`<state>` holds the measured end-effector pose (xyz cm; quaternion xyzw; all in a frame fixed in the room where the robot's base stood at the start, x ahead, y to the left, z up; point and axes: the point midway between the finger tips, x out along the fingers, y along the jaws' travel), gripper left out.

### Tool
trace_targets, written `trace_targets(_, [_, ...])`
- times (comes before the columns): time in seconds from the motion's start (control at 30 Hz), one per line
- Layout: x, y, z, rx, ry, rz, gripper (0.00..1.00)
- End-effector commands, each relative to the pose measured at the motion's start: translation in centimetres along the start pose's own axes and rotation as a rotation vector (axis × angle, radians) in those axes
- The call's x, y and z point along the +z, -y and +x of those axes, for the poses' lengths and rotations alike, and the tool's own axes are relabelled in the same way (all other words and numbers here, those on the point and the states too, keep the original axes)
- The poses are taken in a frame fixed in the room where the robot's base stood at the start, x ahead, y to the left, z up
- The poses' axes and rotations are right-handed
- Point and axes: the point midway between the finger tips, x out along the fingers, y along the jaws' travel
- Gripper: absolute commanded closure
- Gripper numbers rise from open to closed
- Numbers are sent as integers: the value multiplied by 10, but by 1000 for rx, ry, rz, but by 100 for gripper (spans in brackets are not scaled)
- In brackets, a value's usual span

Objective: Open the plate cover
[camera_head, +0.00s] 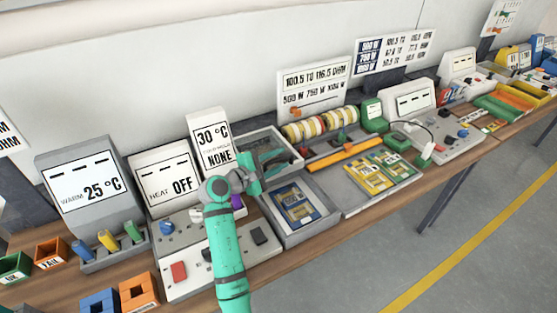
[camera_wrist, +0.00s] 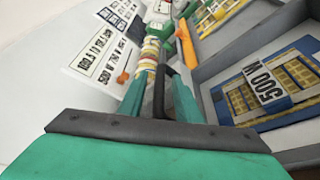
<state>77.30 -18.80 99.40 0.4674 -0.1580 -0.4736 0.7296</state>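A grey open-topped station (camera_head: 312,228) stands at the middle of the bench. A blue board with yellow mesh (camera_head: 296,205) lies in it, and its 500 W label (camera_wrist: 264,86) shows in the wrist view. Behind it is a grey framed part (camera_head: 285,138), which looks like the plate cover tilted up; my arm partly hides it. My gripper (camera_head: 254,178) is at this part's left front side. In the wrist view a dark bar, perhaps the cover handle (camera_wrist: 159,95), lies between my gripper's fingers (camera_wrist: 160,88). Whether they press on it is unclear.
A control panel with a red button (camera_head: 179,271) and a heater display (camera_head: 167,184) stand to the left. Striped rolls (camera_head: 318,124) and an orange bar (camera_head: 343,155) lie to the right, beside a tray of yellow and green boards (camera_head: 369,174). The bench is crowded.

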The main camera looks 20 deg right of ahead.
Motion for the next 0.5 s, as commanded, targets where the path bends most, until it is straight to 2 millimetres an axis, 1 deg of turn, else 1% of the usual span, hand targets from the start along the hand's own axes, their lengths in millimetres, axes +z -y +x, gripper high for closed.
trace_targets(0.13, [0, 0, -6, 1, -1, 0, 69])
trace_targets(0.23, [-1, 0, -18, 2, -2, -1, 69])
trace_targets(0.5, [-1, -1, -69, 3, -2, 0, 69])
